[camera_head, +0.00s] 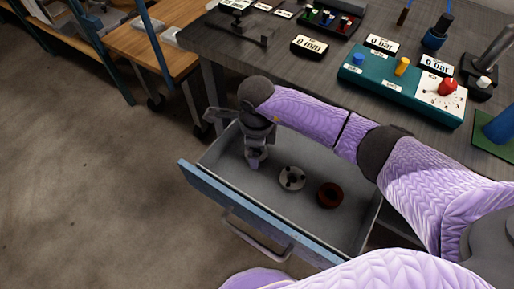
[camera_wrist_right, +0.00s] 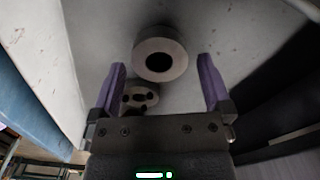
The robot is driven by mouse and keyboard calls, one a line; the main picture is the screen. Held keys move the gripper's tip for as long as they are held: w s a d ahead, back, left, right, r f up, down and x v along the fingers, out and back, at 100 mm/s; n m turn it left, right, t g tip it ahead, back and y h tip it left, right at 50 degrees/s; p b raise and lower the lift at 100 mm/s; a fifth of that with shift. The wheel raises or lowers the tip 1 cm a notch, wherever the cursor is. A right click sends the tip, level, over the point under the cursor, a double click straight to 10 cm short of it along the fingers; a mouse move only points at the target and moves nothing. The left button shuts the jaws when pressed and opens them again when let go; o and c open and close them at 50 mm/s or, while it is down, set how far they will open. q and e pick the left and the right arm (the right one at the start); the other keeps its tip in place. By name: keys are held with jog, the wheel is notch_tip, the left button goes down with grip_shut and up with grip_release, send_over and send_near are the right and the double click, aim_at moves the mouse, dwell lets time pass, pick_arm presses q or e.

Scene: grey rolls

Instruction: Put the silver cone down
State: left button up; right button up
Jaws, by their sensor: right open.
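My right gripper (camera_head: 257,143) reaches down into the open drawer (camera_head: 225,190). In the right wrist view its two purple fingers (camera_wrist_right: 161,63) stand wide apart. A round silver piece with a dark central hole (camera_wrist_right: 160,58), which looks like the silver cone seen end-on, shows between and just beyond the fingertips, with gaps on both sides. It appears to rest on the drawer floor; its height is hard to judge. My left gripper is out of view.
A silver disc with several holes (camera_head: 292,178) lies in the drawer, also in the wrist view (camera_wrist_right: 140,97). A reddish-brown ring (camera_head: 330,195) lies to its right. The drawer walls are close around. The workbench (camera_head: 290,75) above holds a teal panel (camera_head: 405,83).

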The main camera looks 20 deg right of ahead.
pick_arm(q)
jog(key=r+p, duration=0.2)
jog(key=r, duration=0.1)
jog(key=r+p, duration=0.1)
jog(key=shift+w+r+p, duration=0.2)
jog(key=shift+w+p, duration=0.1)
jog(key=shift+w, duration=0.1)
pick_arm(e)
notch_tip(320, 180, up, 10)
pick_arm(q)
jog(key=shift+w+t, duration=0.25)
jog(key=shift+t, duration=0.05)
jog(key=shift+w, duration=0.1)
